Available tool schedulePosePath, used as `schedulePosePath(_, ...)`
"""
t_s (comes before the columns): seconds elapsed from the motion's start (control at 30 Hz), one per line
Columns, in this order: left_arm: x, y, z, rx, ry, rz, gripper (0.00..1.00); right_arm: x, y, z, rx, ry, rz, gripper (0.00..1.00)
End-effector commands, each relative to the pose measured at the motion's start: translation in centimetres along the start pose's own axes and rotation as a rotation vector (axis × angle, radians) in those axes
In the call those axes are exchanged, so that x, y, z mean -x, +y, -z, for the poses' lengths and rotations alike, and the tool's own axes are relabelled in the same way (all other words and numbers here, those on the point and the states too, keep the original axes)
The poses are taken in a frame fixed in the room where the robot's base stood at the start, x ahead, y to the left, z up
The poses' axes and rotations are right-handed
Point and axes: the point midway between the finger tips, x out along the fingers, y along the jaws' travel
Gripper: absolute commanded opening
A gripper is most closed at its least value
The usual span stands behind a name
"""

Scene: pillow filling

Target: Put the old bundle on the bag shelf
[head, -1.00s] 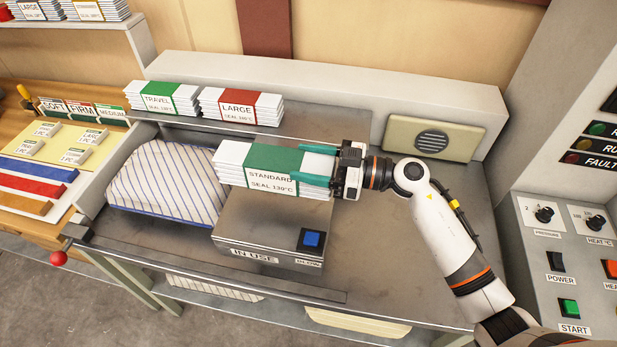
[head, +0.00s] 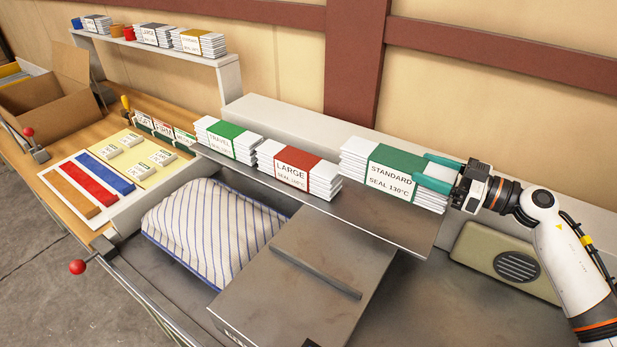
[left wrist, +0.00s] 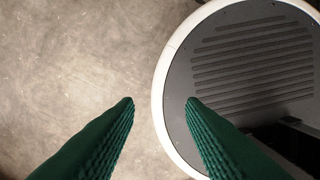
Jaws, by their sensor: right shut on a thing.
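The bundle labelled STANDARD, SEAL 130°C (head: 389,180), is a stack of white bags with a green band. My right gripper (head: 437,176) is shut on its right end, with teal fingers along it. The bundle is over the right part of the grey bag shelf (head: 395,226), to the right of the LARGE bundle. I cannot tell whether it touches the shelf. In the left wrist view my left gripper (left wrist: 160,102) is open and empty above the floor. It is not in the head view.
The TRAVEL bundle (head: 227,140) and the red-banded LARGE bundle (head: 298,173) sit on the same shelf. Below are a striped pillow (head: 213,228) and a metal box (head: 290,300). A beige speaker (head: 505,262) is at the right. An upper shelf (head: 150,46) holds more bundles.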

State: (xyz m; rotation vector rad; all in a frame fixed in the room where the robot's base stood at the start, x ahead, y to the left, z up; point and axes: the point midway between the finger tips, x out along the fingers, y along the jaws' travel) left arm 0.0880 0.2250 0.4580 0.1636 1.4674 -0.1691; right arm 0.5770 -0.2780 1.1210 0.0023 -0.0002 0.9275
Motion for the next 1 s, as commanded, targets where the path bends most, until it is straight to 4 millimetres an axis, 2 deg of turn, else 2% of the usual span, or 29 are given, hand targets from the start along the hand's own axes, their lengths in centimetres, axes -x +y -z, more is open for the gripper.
schedulePosePath(0.03, -0.1, 0.7, 0.3, -0.002, 0.004, -0.008, 0.36, 0.2, -0.1, -0.1, 0.001, -0.003, 0.003, 0.05)
schedulePosePath(0.17, 0.0, 1.2, 0.5, -0.002, 0.007, -0.015, 0.36, 0.2, -0.2, 0.0, 0.000, -0.003, 0.004, 0.05)
schedulePosePath(0.5, 0.3, 1.2, 0.7, 0.000, 0.011, -0.015, 0.36, 0.1, -0.2, 5.2, -0.003, -0.005, 0.004, 0.05)
schedulePosePath(0.67, 0.3, 1.0, 0.6, 0.000, 0.010, -0.012, 0.36, 0.2, -0.2, 6.4, 0.000, -0.004, 0.004, 0.05)
schedulePosePath(0.9, 0.4, 0.7, 0.6, 0.000, 0.009, -0.009, 0.36, 0.1, -0.2, 9.4, -0.003, -0.004, 0.004, 0.05)
schedulePosePath(1.0, 0.4, 0.7, 0.6, 0.000, 0.009, -0.009, 0.36, 0.1, -0.2, 9.8, 0.001, -0.004, 0.003, 0.05)
